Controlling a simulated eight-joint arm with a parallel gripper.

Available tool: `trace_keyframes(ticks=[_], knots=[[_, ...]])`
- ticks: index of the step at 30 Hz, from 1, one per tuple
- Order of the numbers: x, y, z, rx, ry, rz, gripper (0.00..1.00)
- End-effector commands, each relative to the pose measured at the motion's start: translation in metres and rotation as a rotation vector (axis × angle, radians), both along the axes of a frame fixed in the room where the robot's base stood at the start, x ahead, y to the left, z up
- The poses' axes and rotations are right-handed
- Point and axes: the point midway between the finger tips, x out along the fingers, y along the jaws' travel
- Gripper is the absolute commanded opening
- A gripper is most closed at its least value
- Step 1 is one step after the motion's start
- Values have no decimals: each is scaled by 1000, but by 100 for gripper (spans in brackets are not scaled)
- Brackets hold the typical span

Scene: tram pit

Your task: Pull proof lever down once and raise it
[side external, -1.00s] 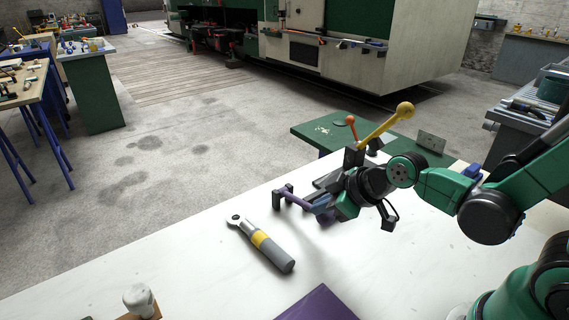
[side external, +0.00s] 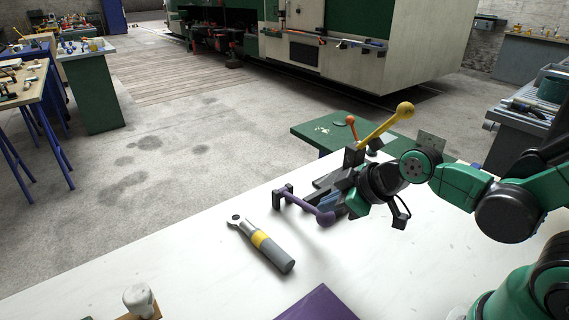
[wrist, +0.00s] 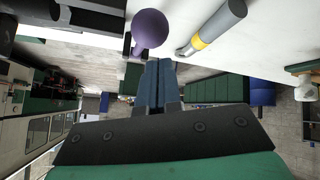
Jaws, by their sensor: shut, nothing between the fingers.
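A purple lever (side external: 303,206) with a round purple knob extends from a dark bracket, lying low over the white bench top. Its knob (wrist: 150,28) shows close in front of my fingers in the wrist view. A yellow lever (side external: 385,127) with a ball knob slants upward behind my gripper. A smaller orange lever (side external: 351,122) stands beside it. The frames do not label which one is the proof lever. My gripper (side external: 330,202) is shut and empty, just beside the purple knob. Its blue fingers (wrist: 155,85) are together in the wrist view. The lever mounts are partly hidden behind my wrist.
A grey and yellow ratchet wrench (side external: 262,245) lies on the white bench (side external: 210,285), left of the purple lever. A purple panel (side external: 317,304) and a pale knob (side external: 139,299) are at the near edge. The bench between is clear.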

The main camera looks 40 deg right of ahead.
Motion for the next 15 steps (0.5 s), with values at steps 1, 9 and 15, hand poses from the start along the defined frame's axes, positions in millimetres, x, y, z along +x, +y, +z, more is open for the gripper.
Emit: trace_keyframes(ticks=[1,9,15], knots=[[-3,-1,2,1,0,-1,0],[-15,-4,16,1,0,-1,0],[-22,-5,23,1,0,-1,0]])
